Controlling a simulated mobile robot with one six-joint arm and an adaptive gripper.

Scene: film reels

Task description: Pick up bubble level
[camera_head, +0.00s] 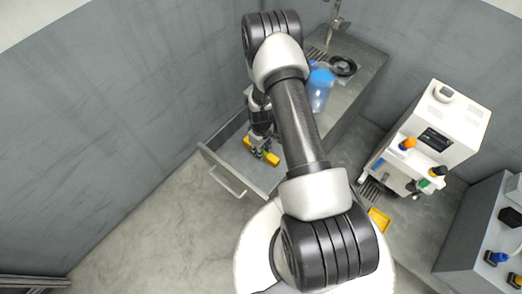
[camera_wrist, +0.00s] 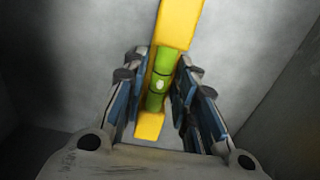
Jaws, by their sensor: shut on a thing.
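The bubble level is a yellow bar with a green vial at its middle. In the wrist view the level (camera_wrist: 178,24) runs from the top edge down between the fingers, with the green vial between the fingertips. In the head view the level (camera_head: 273,158) is in the open drawer, partly covered by my gripper (camera_head: 262,150). In the wrist view my gripper (camera_wrist: 163,88) is shut on the level's middle, with a finger at each side. Whether the level touches the drawer floor cannot be told.
The grey drawer (camera_head: 207,153) is pulled out, with a handle on its front. A counter with a sink (camera_head: 344,66) and a blue bottle (camera_head: 319,88) stands behind it. A white machine (camera_head: 455,125) with coloured knobs is at the right.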

